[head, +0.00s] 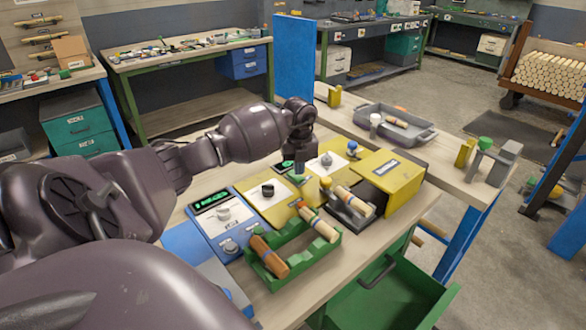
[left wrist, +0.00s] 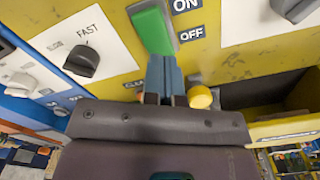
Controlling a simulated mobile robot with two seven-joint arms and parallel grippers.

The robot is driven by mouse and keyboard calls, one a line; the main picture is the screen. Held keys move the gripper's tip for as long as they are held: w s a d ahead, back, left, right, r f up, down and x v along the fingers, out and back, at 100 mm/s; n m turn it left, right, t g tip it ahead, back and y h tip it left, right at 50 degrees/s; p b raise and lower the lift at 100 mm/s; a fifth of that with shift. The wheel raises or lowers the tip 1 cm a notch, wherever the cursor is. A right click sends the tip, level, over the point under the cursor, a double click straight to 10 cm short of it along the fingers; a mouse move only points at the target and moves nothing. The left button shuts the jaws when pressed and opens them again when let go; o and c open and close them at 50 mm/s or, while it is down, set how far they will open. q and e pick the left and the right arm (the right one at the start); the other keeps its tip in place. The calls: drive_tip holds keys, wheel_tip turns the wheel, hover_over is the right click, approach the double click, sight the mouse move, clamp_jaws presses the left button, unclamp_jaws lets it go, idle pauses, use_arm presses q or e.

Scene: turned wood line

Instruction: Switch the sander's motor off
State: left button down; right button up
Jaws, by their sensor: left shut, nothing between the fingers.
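The sander (head: 270,200) is a yellow panelled machine on the bench in the head view. Its green rocker switch (left wrist: 152,28) has ON printed beside its upper part and OFF beside its lower part in the left wrist view; it also shows in the head view (head: 288,165). My left gripper (left wrist: 165,62) is shut and empty, its blue-grey fingertips at the OFF end of the rocker. I cannot tell whether they touch it, nor which way the rocker is tipped. My right gripper is in neither view.
A black FAST/SLOW knob (left wrist: 82,57) lies left of the switch and a yellow knob (left wrist: 200,97) close right of the fingers. A green rack (head: 262,283) with turned wooden pieces stands in front. A grey tray (head: 425,137) sits on the farther bench.

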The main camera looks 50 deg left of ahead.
sight(299, 178)
use_arm(q)
drive_tip(key=shift+r+p, duration=1.25)
drive_tip(key=shift+r, duration=1.25)
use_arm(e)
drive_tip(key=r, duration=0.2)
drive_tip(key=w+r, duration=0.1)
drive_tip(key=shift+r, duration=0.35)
use_arm(q)
drive_tip(key=shift+f, duration=0.15)
